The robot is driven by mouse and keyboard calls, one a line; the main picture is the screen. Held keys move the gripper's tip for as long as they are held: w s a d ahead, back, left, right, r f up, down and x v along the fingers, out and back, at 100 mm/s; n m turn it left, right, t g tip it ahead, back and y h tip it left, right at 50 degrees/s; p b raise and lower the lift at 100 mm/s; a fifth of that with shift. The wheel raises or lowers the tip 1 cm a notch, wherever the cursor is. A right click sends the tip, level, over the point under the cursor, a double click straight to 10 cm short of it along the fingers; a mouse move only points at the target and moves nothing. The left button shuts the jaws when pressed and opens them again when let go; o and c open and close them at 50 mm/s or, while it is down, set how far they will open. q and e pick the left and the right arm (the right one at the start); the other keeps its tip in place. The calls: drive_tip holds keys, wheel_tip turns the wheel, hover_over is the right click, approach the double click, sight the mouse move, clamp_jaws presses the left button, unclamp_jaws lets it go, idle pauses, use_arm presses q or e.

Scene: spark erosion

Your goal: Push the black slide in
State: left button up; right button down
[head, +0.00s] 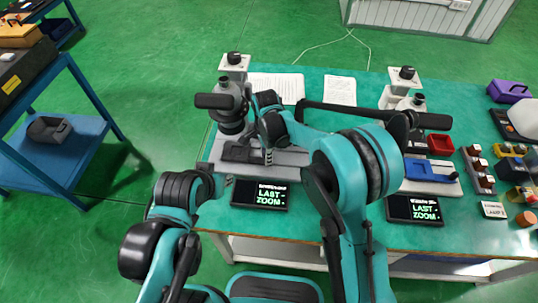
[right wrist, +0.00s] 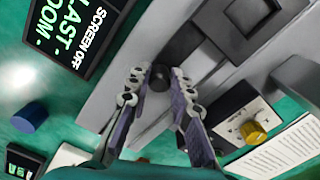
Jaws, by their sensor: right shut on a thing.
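The black slide (head: 240,152) lies on the grey base of the left microscope (head: 232,105). In the right wrist view the black slide (right wrist: 240,22) shows as a dark plate with a square frame, at the top right. My right gripper (head: 268,157) reaches down at the slide's right end. In the right wrist view my right gripper (right wrist: 160,88) has its fingertips closed on a small dark round knob (right wrist: 160,75), which seems to be at the slide's end. My left arm is at the lower left; its gripper (head: 222,183) is small and unclear beside the microscope base.
A screen (head: 260,195) stands in front of the base. A second microscope (head: 402,100) with a blue plate (head: 430,171) and another screen (head: 414,209) is on the right. Paper sheets (head: 277,86) lie behind.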

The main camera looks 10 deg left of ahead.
drive_tip(key=c, duration=1.3)
unclamp_jaws()
drive_tip(key=shift+a, duration=0.35)
drive_tip(key=shift+c, duration=0.2)
drive_tip(key=shift+d, duration=0.1)
drive_tip(key=shift+r, duration=0.15)
wheel_tip(320, 180, up, 12)
